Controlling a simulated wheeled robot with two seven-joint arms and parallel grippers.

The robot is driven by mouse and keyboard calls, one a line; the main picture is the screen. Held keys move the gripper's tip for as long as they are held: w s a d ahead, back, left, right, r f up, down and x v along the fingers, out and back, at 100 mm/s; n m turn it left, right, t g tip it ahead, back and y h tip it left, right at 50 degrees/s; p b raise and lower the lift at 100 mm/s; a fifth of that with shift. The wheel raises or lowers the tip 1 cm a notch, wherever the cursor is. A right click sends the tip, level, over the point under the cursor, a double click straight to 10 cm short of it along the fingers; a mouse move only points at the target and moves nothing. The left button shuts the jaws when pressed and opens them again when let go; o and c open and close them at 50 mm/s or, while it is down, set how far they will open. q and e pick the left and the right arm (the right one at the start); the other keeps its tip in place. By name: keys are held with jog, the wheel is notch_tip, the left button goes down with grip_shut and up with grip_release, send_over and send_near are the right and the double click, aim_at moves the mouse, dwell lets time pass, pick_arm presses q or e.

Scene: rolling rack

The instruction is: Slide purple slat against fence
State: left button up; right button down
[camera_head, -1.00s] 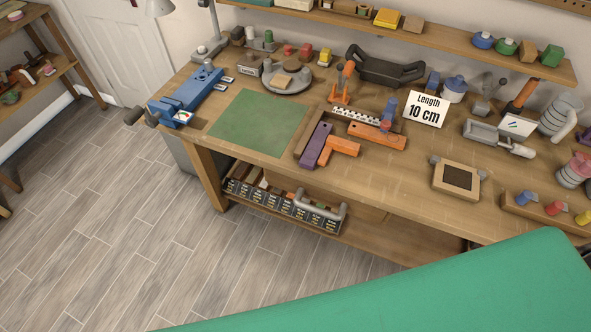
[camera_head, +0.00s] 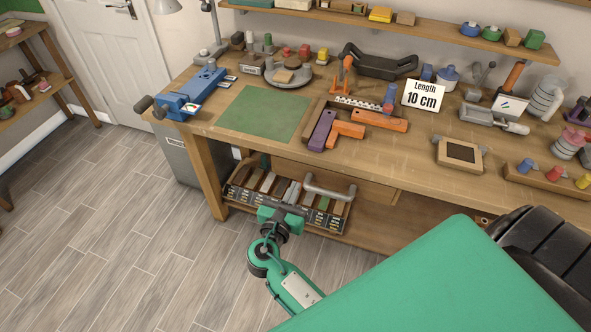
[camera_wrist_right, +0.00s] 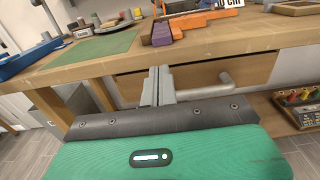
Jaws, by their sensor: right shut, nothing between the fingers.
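The purple slat (camera_head: 322,131) lies on the workbench, next to an orange L-shaped piece (camera_head: 344,133). A brown wooden strip, likely the fence (camera_head: 309,122), runs along the slat's left side; I cannot tell if they touch. In the right wrist view the purple slat (camera_wrist_right: 161,34) is at the bench edge, above and beyond the fingers. My right gripper (camera_head: 292,194) is in front of the bench, below its top and near the lower shelf. Its fingers (camera_wrist_right: 158,76) are shut and empty, apart from the slat. My left gripper is not in view.
A green mat (camera_head: 262,113) lies left of the slat, with a blue vise (camera_head: 192,95) beyond it. An orange bar (camera_head: 377,120) and a "Length 10 cm" sign (camera_head: 423,95) stand to the right. A grey handle (camera_head: 330,189) is by the bin shelf below.

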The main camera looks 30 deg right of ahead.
jog(key=p, duration=0.4)
send_near(315, 143)
jog(key=x, duration=0.4)
jog(key=shift+w+d, duration=0.2)
jog(key=shift+d, duration=0.05)
jog(key=shift+w+d+f, duration=0.15)
jog(key=shift+w+d, duration=0.1)
jog(key=shift+d, duration=0.1)
jog(key=x, duration=0.4)
jog(key=shift+w+d, duration=0.25)
jog(key=shift+d, duration=0.05)
jog(key=shift+r, duration=0.2)
jog(key=shift+s, duration=0.1)
